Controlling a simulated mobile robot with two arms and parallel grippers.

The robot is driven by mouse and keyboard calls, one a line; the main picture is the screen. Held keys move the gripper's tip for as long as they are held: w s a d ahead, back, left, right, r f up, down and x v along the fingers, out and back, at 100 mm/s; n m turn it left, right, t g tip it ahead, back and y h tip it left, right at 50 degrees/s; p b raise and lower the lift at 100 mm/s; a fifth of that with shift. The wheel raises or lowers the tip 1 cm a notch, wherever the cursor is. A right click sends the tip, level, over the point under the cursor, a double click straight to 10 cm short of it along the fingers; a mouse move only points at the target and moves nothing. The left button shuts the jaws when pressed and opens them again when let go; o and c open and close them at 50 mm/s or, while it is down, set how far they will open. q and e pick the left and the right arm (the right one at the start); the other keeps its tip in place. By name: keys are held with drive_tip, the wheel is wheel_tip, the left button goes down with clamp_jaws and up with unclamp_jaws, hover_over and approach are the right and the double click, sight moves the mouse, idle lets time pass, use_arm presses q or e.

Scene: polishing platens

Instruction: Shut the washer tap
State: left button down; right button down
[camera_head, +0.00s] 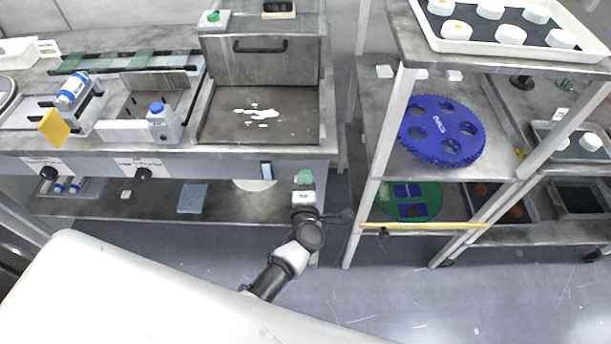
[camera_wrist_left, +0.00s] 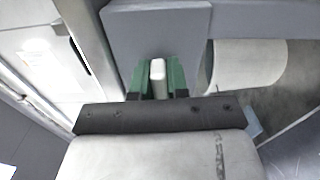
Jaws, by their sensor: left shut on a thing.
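My left gripper (camera_head: 304,178) is at the right end of the bench front, just below the steel washer basin (camera_head: 225,128). In the wrist view its two green fingers (camera_wrist_left: 158,82) are shut on a narrow pale bar (camera_wrist_left: 158,75), which looks like the tap's lever. The bar stands upright in that picture, in front of a grey panel (camera_wrist_left: 120,40). In the head view the gripper hides the tap, so whether it is open or shut cannot be told. White foam or liquid patches (camera_head: 257,114) lie in the basin. My right gripper is not in view.
Two black knobs (camera_head: 143,174) (camera_head: 48,172) sit on the bench front. A white bottle with a blue cap (camera_head: 162,124) stands on the bench. A rack with a blue perforated disc (camera_head: 455,146) and a white tray (camera_head: 555,52) stands right. Floor between is clear.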

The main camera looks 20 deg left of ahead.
use_arm(q)
drive_tip(key=shift+m, duration=0.4)
drive_tip(key=c, duration=1.1)
unclamp_jaws()
drive_tip(key=shift+d, duration=0.1)
drive_tip(key=b+v, duration=0.1)
drive_tip(key=v, duration=0.9)
drive_tip(key=shift+s+d, duration=0.1)
drive_tip(key=shift+s, duration=0.3)
